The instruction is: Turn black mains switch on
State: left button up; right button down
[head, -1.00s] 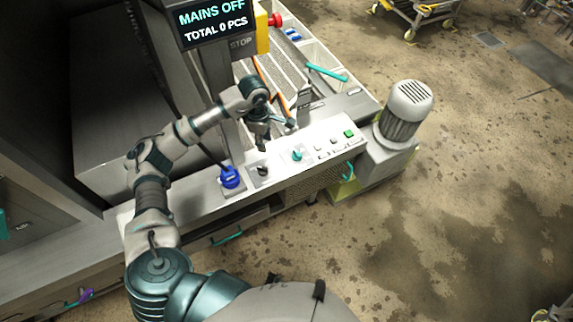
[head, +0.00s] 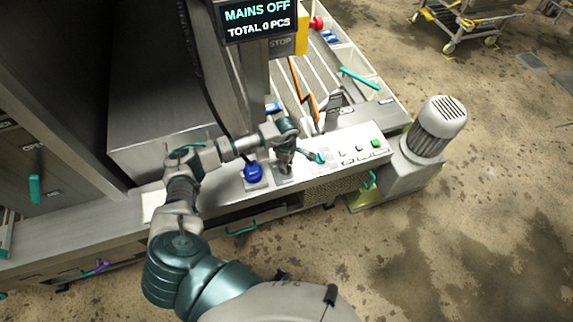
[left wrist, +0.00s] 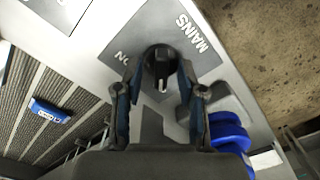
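The black mains switch (left wrist: 160,66) is a round knob with a white pointer mark, on a grey plate (left wrist: 212,62) lettered MAINS and ON. In the left wrist view the pointer faces down the picture, away from the ON lettering. My left gripper (left wrist: 160,80) is open, with one finger on each side of the knob; I cannot tell whether they touch it. In the head view my left gripper (head: 284,164) is over the control panel and hides the switch. The screen (head: 258,18) reads MAINS OFF. My right gripper is not in view.
A blue knob (head: 253,172) stands close to the left of the gripper and a teal knob (head: 318,156) to its right. A green button (head: 376,142) is at the panel's right end. A grey motor (head: 437,122) stands beyond. A screen post rises behind the arm.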

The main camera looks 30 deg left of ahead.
pick_arm(q)
jog(key=shift+f, duration=0.25)
jog(key=shift+d, duration=0.2)
jog(key=shift+d, duration=0.1)
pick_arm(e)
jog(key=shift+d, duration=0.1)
pick_arm(q)
grip_shut()
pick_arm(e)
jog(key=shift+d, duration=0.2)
